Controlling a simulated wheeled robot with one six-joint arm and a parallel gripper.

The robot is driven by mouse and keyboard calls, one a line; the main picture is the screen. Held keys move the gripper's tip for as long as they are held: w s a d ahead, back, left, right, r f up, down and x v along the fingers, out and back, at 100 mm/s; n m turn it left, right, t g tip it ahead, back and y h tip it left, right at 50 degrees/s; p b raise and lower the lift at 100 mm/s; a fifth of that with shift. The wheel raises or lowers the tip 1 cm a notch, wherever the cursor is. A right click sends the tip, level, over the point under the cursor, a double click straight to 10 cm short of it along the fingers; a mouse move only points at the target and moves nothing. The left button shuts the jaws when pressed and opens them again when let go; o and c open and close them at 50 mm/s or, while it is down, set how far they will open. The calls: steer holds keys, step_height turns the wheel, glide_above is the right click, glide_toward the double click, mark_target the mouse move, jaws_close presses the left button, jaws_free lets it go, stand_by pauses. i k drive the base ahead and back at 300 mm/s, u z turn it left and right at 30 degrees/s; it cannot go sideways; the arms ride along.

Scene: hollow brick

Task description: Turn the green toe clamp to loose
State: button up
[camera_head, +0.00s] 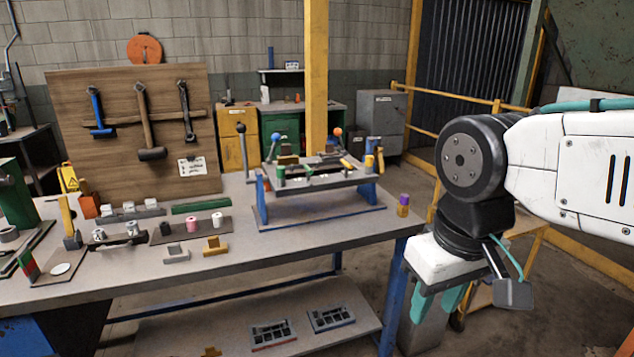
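A raised fixture (330,183) with blue legs stands on the workbench right of centre. A small green cylindrical piece (280,176) sits at its front left corner and looks like the green toe clamp. A smaller green part (309,171) lies just right of it. The clamp is too small to tell whether it is turned to tight or loose. My gripper (437,306) hangs right of the bench's end, pointing down, well apart from the fixture. Its two teal fingers are spread with nothing visible between them.
Lever handles with a dark knob (238,130) and an orange ball (337,132) rise around the fixture. A purple-and-yellow cylinder (403,205) stands near the bench's right end. The bench (300,237) is clear in front of the fixture. A yellow rail (455,101) runs behind my arm.

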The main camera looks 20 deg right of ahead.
mark_target(309, 172)
steer(key=z, duration=0.3)
steer(key=i, duration=1)
steer(key=u, duration=0.3)
